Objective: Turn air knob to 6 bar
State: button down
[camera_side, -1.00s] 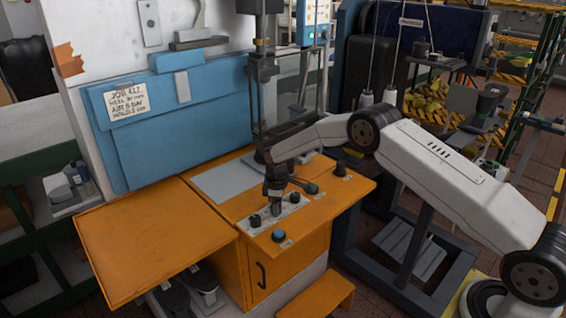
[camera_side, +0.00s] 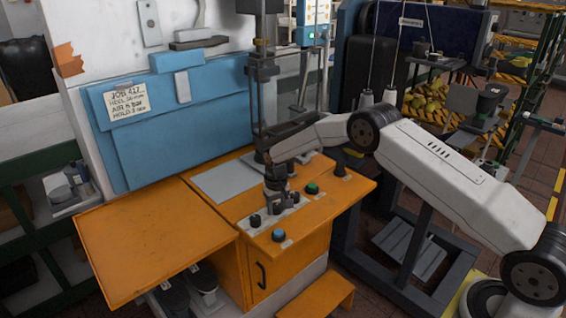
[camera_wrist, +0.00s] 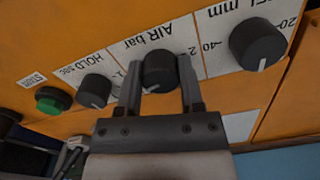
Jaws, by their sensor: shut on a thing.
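The AIR bar knob (camera_wrist: 160,68) is black and round with a white pointer line, in the middle of three knobs in the wrist view. My gripper (camera_wrist: 160,80) is shut on it, one finger on each side. The pointer is towards the lower left in that view; the nearby scale numbers are mostly hidden by the fingers, so I cannot read the setting. In the side view my gripper (camera_side: 276,205) points down onto the panel strip and hides the AIR knob. A job card (camera_side: 127,103) on the blue cover has an AIR 6 bar line.
The HOLD sec knob (camera_wrist: 95,90) and the larger mm knob (camera_wrist: 258,44) stand on either side of the AIR knob. A green START button (camera_wrist: 54,100) is beyond the HOLD knob. A blue-topped button (camera_side: 278,235) is at the orange panel's front. The orange side table (camera_side: 150,240) is clear.

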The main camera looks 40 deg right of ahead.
aim_at(277, 206)
jog(key=shift+m, duration=1.5)
jog(key=shift+c, duration=1.1)
grip_release()
jog(key=shift+r, duration=3.9)
jog(key=shift+r, duration=0.1)
